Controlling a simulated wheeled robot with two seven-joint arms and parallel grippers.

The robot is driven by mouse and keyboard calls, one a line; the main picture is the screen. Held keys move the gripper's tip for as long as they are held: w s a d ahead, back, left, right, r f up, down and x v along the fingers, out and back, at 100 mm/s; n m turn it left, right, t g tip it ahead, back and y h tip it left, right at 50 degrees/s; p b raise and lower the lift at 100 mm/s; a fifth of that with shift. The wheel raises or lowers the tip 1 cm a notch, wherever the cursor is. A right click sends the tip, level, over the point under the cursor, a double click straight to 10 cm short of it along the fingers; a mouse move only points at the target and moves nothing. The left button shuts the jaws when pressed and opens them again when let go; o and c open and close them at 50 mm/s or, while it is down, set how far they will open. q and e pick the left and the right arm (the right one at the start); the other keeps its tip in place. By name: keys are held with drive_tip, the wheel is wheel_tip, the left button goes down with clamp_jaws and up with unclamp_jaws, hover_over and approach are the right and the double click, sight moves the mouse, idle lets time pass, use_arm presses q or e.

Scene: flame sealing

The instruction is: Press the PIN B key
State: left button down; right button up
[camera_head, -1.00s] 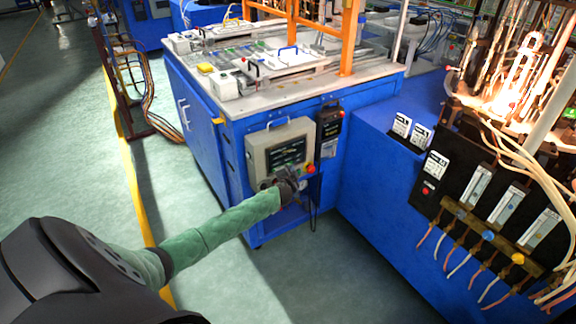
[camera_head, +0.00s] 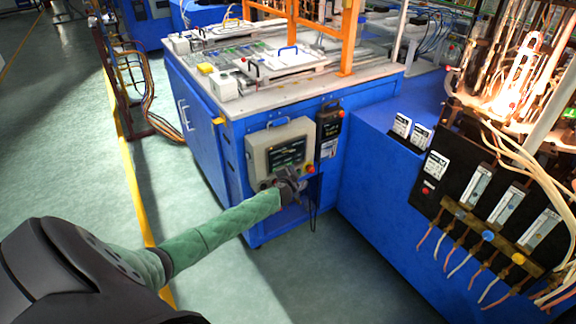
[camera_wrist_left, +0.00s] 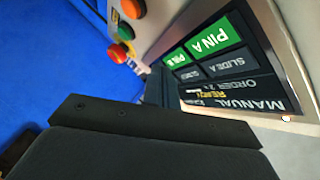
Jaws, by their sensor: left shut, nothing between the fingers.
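The control panel (camera_head: 262,142) is a beige box on the blue bench front, with a dark screen (camera_head: 288,152). My left gripper (camera_head: 291,180) is at the panel's lower edge. In the left wrist view its shut, empty fingers (camera_wrist_left: 155,84) are close to the PIN B key; I cannot tell whether they touch. My right gripper is out of view.
Orange, red and green buttons (camera_wrist_left: 124,31) sit beside the screen. A blue cabinet (camera_head: 375,170) stands to the right, near glowing glasswork (camera_head: 520,75).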

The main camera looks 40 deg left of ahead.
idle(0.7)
use_arm(q)
drive_tip(key=shift+a, duration=0.1)
drive_tip(key=shift+w+a, duration=0.2)
drive_tip(key=shift+a, duration=0.1)
drive_tip(key=shift+w+a+b, duration=0.1)
drive_tip(key=shift+a+b, duration=0.2)
drive_tip(key=shift+b, duration=0.1)
idle(0.5)
drive_tip(key=shift+d, duration=0.15)
drive_tip(key=shift+s+d, duration=0.3)
drive_tip(key=shift+d, duration=0.3)
idle(0.3)
